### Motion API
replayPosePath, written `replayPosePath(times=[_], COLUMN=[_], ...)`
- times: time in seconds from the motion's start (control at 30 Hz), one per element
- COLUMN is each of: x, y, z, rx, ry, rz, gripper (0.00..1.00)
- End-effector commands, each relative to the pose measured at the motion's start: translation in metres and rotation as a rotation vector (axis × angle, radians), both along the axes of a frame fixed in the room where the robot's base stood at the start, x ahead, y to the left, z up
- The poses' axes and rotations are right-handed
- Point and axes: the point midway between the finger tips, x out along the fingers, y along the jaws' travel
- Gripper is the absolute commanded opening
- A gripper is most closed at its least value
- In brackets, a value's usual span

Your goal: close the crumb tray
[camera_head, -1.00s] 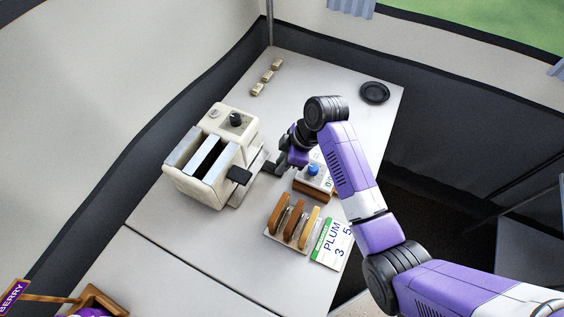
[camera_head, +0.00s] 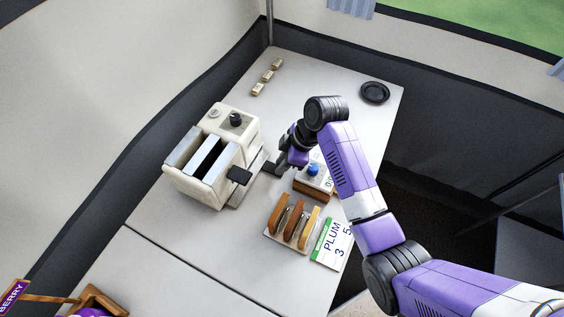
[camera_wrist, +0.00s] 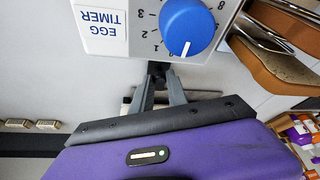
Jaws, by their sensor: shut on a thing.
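The cream toaster (camera_head: 192,181) stands on the counter with two dark slots, a black dial on top and a black lever on its right side. The crumb tray (camera_head: 247,189) shows as a thin grey strip sticking out along the toaster's right base. My gripper (camera_head: 271,167) is low at the tray's outer edge, right of the black lever. In the wrist view my gripper's fingers (camera_wrist: 160,78) are close together on a small dark piece, which I take for the tray's grip. The fingers hide most of that piece.
An egg timer (camera_head: 314,178) with a blue knob (camera_wrist: 189,27) stands close beside my gripper. A black round dish (camera_head: 375,93) and small beige blocks (camera_head: 267,77) lie farther back.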

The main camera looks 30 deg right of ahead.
Motion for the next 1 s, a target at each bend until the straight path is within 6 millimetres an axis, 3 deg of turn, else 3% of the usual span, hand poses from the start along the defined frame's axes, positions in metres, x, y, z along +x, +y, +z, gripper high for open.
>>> replayPosePath(times=[0.17,0.47,0.7,0.73,0.83,1.0], x=[0.001,0.031,0.032,0.032,0.032,0.031], y=[0.002,0.023,0.024,0.024,0.024,0.023], z=[0.001,0.0,0.001,0.002,0.001,0.001], rx=[0.002,0.001,0.002,0.003,0.002,0.002], ry=[-0.001,-0.002,-0.005,-0.007,-0.006,-0.003], rz=[0.002,0.004,0.003,0.003,0.003,0.001], gripper=[0.0,0.0,0.0,0.21,0.4,0.4])
